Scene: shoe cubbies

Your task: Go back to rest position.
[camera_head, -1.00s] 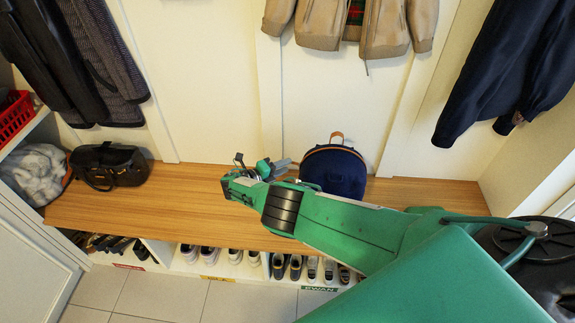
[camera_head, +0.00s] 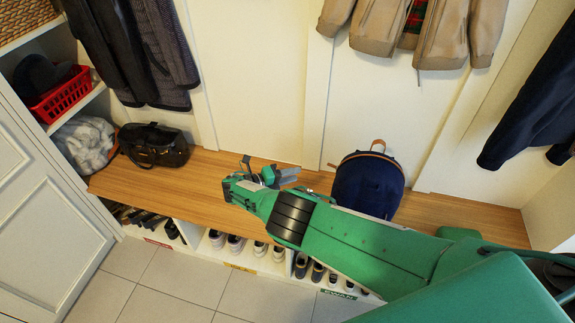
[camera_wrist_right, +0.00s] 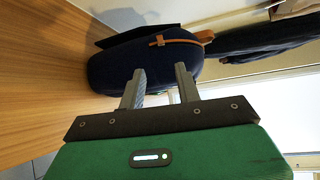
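My right gripper (camera_head: 285,174) is over the wooden bench, to the left of the navy backpack, at the end of my green right arm. In the right wrist view its two grey fingers (camera_wrist_right: 160,88) stand apart with nothing held between them. The backpack (camera_head: 369,183) with a tan handle stands upright on the bench against the wall. It also shows beyond the fingers in the right wrist view (camera_wrist_right: 120,68). My left gripper is not in view.
The wooden bench (camera_head: 150,185) has a black handbag (camera_head: 155,145) at its left end. Shoes sit in cubbies below, including a pair of sneakers (camera_head: 226,240). A red basket (camera_head: 65,94) is on the left shelf. Jackets hang above (camera_head: 410,30). Tiled floor in front is clear.

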